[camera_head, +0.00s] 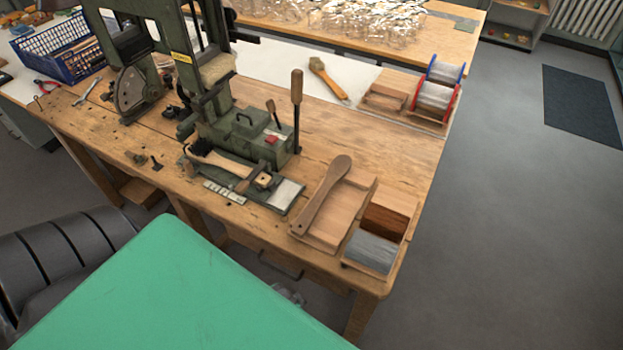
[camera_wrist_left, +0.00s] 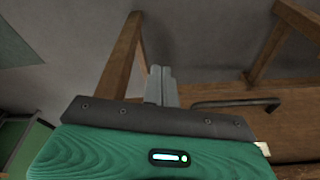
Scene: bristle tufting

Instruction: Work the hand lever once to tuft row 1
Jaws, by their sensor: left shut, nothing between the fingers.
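The green tufting machine (camera_head: 245,135) stands on the wooden bench in the head view. Its hand lever, with a wooden grip (camera_head: 297,87), stands upright at the machine's right side, with nothing touching it. A smaller wooden-handled lever (camera_head: 272,112) is just left of it. A wooden brush piece (camera_head: 228,166) lies in the fixture at the machine's front. My left gripper (camera_wrist_left: 160,87) shows in the left wrist view, fingers together and empty, with table legs beyond; it is away from the lever. My right gripper is not in view.
The wrist view shows a bar handle (camera_wrist_left: 235,103).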

